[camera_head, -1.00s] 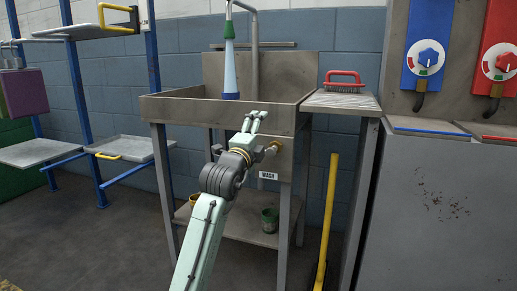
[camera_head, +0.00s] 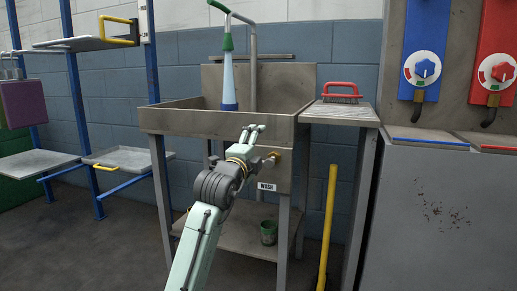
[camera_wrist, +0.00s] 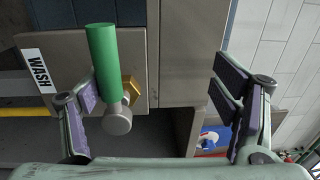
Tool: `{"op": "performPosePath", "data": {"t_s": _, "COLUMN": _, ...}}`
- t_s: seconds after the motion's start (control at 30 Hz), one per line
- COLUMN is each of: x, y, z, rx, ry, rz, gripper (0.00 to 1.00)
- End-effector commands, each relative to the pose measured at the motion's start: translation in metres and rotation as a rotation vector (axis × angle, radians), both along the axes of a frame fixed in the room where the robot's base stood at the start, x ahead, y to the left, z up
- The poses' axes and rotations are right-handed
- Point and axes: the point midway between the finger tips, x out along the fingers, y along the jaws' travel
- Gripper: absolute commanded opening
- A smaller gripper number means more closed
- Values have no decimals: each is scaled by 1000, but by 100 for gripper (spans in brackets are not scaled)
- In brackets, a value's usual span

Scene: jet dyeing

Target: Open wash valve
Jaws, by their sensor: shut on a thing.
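The wash valve has a brass fitting (camera_head: 275,158) on the front of the steel sink (camera_head: 215,122). Its green handle (camera_wrist: 102,58) and grey round hub (camera_wrist: 118,119) fill the left of the wrist view. My gripper (camera_head: 252,131) is at the valve in the head view, where its fingers cover the handle. In the wrist view, my gripper (camera_wrist: 158,95) has its left finger against the handle's lower part. The right finger stands apart across a wide gap, with no contact visible.
A red-handled brush (camera_head: 341,92) lies on the side shelf right of the sink. A yellow pole (camera_head: 328,225) stands below it. A green can (camera_head: 268,232) sits on the sink's lower shelf. A blue and white spray wand (camera_head: 229,80) hangs above the basin.

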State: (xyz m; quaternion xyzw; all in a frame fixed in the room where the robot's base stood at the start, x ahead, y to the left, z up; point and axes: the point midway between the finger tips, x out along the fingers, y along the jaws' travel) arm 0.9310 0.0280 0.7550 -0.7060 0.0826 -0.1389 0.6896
Motion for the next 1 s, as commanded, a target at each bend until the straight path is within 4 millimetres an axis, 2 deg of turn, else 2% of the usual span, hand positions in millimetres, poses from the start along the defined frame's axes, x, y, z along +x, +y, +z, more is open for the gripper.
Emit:
{"op": "performPosePath", "data": {"t_s": 0.03, "x": -14, "y": 5, "z": 24, "rx": -6, "ry": -55, "rz": 2, "gripper": 57}}
{"op": "performPosePath", "data": {"t_s": 0.1, "x": -19, "y": 8, "z": 23, "rx": -6, "ry": -55, "rz": 3, "gripper": 54}}
{"op": "performPosePath", "data": {"t_s": 0.43, "x": -41, "y": 15, "z": 19, "rx": -5, "ry": -56, "rz": 4, "gripper": 57}}
{"op": "performPosePath", "data": {"t_s": 0.5, "x": -45, "y": 16, "z": 17, "rx": -5, "ry": -52, "rz": 4, "gripper": 36}}
{"op": "performPosePath", "data": {"t_s": 1.0, "x": -75, "y": 24, "z": 2, "rx": -5, "ry": -39, "rz": 0, "gripper": 36}}
